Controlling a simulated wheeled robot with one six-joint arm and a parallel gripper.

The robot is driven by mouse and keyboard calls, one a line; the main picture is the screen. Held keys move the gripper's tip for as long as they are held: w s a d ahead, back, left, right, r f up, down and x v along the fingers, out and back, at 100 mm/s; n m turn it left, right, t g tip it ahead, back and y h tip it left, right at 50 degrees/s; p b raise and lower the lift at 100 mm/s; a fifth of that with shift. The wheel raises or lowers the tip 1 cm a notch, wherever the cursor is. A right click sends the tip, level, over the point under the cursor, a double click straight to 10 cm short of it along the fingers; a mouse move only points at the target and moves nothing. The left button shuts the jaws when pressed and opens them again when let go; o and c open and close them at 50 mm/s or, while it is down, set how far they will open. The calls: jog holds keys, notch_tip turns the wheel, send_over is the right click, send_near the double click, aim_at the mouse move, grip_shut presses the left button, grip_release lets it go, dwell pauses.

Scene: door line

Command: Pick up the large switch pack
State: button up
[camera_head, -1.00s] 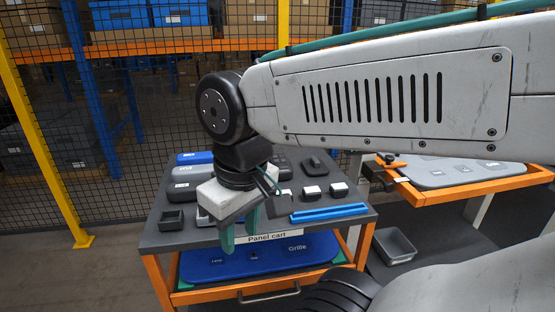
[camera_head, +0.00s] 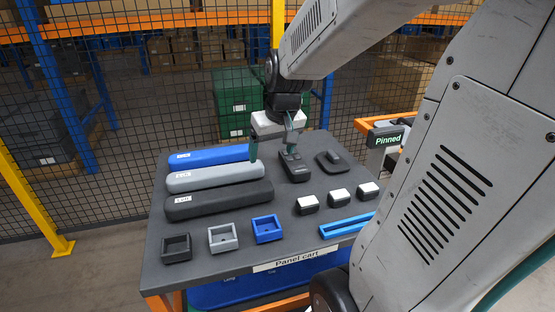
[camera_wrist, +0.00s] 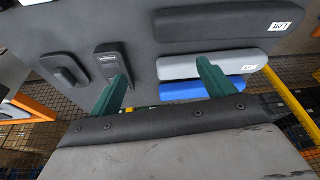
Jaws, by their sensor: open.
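A long dark pack with a raised switch face (camera_head: 293,166), which looks like the large switch pack, lies at the back of the cart top. It also shows in the wrist view (camera_wrist: 110,62). A second dark piece (camera_head: 331,162), broader and with a raised bar, lies to its right. My gripper (camera_head: 272,149) is open and empty, with its green fingers pointing down. It hangs over the back of the cart, just left of and behind the long pack. In the wrist view one finger of my gripper (camera_wrist: 162,74) overlaps the pack's near end; contact cannot be told.
Blue (camera_head: 208,157), grey (camera_head: 214,176) and black (camera_head: 218,199) long bars lie left of the pack. Several small open boxes, white-topped blocks and a blue tray (camera_head: 346,225) fill the front of the cart top (camera_head: 160,215). A mesh fence stands behind.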

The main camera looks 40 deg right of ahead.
jog(key=m+h, duration=0.1)
jog(key=m, duration=0.1)
send_over(294, 160)
jog(key=s, duration=0.2)
jog(key=shift+t, duration=0.3)
jog(key=f, duration=0.3)
jog(key=a+f, duration=0.1)
jog(key=f, duration=0.1)
jog(key=shift+f, duration=0.35)
jog(key=x, duration=0.7)
jog(key=shift+s+f, duration=0.1)
jog(key=shift+f, duration=0.1)
jog(key=shift+f, duration=0.15)
jog(key=c, duration=1.1)
